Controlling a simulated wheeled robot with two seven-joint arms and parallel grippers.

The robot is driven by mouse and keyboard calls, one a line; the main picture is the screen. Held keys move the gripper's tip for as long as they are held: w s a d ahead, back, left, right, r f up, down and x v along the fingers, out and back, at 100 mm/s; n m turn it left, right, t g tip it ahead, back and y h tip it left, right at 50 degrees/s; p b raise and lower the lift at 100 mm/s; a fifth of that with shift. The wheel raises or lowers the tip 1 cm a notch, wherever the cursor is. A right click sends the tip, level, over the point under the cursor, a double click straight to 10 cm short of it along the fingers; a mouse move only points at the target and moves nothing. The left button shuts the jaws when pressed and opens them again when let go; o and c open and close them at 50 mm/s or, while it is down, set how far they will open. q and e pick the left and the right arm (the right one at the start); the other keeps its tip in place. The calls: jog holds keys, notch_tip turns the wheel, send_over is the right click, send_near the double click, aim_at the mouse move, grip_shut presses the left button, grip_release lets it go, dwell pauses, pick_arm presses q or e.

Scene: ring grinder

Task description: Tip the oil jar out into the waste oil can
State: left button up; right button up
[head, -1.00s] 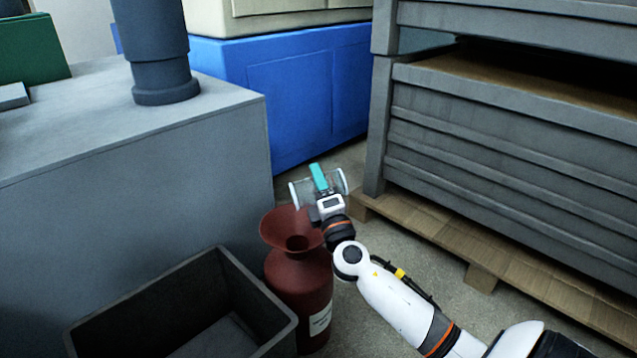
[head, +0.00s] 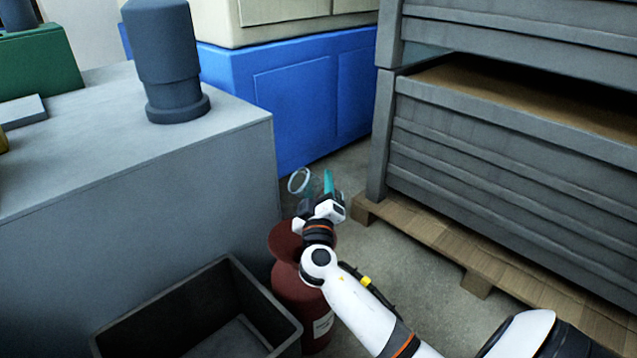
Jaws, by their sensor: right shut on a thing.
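The oil jar (head: 301,183) is a clear glass jar with a pale rim. My right gripper (head: 327,186), with teal fingers, is shut on it. The jar is tilted, its round rim facing up and to the left. In the picture it shows just above the dark red waste oil can (head: 299,287), which has a wide funnel mouth and a white label. My right wrist and forearm cover much of the funnel. I cannot tell whether the jar is over the funnel or beyond it, or whether any oil is in it. My left gripper is not in view.
A dark open bin (head: 184,302) stands left of the can. A grey machine base (head: 130,190) with a dark cylinder (head: 166,62) is at left. A blue cabinet (head: 290,95) is behind. Grey stacked crates (head: 500,165) on a wooden pallet (head: 430,236) bound the right.

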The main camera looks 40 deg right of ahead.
jog(key=m, duration=0.1)
jog(key=r+m+g+p, duration=0.1)
jog(key=m, duration=0.1)
jog(key=shift+r, duration=0.25)
jog(key=shift+d+f+m+g, duration=0.1)
jog(key=shift+f+m+g, duration=0.1)
jog(key=shift+m+g, duration=0.45)
jog(key=shift+s+d+m, duration=0.1)
jog(key=shift+s+m, duration=0.05)
jog(key=shift+m, duration=0.8)
jog(key=m, duration=0.2)
jog(key=m+g, duration=0.1)
jog(key=shift+d+r+m, duration=0.2)
jog(key=shift+d+m, duration=0.1)
jog(key=shift+m, duration=0.1)
jog(key=shift+s+a, duration=0.1)
